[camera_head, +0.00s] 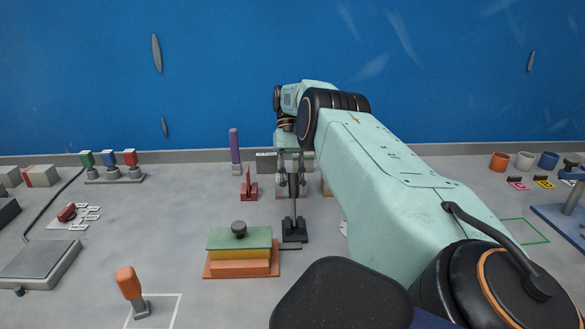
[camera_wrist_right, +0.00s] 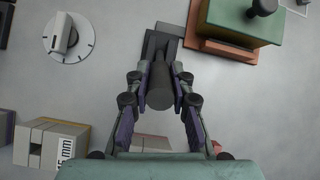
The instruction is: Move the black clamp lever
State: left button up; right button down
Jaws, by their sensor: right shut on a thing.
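The black clamp lever (camera_head: 294,229) stands on its dark base on the grey bench, just right of the layered mould block. Its shaft rises roughly upright toward my right gripper (camera_head: 292,188), which comes down over it from above. In the right wrist view the lever's dark round end (camera_wrist_right: 160,96) lies between the two fingers of my right gripper (camera_wrist_right: 160,82), and they are shut on it. The lever's upper part is partly hidden by the fingers in the head view. My left gripper is not in view.
The green, yellow and orange mould block (camera_head: 240,258) with a black knob stands close to the lever's left. A red clamp (camera_head: 248,186) and purple post (camera_head: 235,148) stand behind. The wrist view shows a white dial (camera_wrist_right: 66,38) and a labelled block (camera_wrist_right: 48,146).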

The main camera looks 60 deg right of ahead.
jog(key=shift+r, duration=0.1)
dwell(0.4)
jog(key=c, duration=1.2)
grip_release()
jog(key=shift+o, duration=0.2)
